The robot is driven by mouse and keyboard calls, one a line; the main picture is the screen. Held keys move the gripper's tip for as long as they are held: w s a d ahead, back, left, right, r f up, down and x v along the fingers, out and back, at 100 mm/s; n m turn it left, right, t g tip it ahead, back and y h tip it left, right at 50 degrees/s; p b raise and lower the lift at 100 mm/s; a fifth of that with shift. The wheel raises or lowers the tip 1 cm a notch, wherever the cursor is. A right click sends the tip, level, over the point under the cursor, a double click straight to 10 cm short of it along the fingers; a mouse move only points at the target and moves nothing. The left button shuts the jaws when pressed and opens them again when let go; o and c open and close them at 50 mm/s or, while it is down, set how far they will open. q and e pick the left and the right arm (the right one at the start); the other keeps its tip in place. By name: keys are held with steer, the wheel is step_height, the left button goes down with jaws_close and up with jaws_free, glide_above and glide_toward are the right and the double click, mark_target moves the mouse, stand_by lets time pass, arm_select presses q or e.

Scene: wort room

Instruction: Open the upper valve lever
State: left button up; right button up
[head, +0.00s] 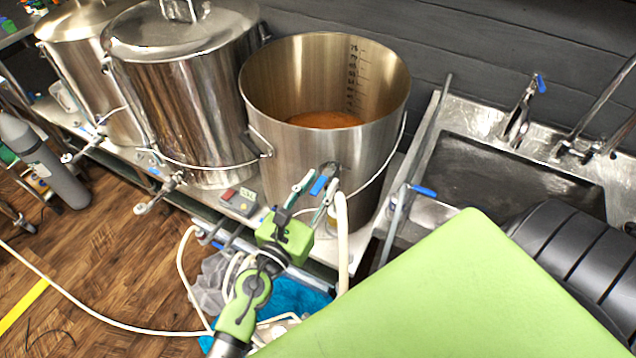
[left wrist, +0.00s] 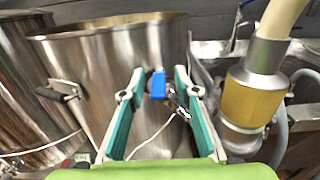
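The valve lever has a blue handle (head: 319,185) and sits on the front of the open steel pot (head: 290,160). In the left wrist view the blue handle (left wrist: 158,84) stands upright in front of the pot wall. My left gripper (head: 308,188) is open, with its two teal-lined fingers on either side of the handle in the left wrist view (left wrist: 159,92). I see a gap between handle and fingers; whether the handle is fully between the tips in depth is unclear. My right gripper is not in view.
A cream hose (head: 342,240) with a yellow-banded fitting (left wrist: 252,98) is close to the right of my left gripper. Two lidded steel pots stand left. A sink (head: 520,175) is right, with another blue lever (head: 424,190) near its front edge.

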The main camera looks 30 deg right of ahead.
arm_select(q)
steer(key=shift+a, duration=0.1)
steer(key=v, duration=1.2)
steer(key=shift+s, duration=0.1)
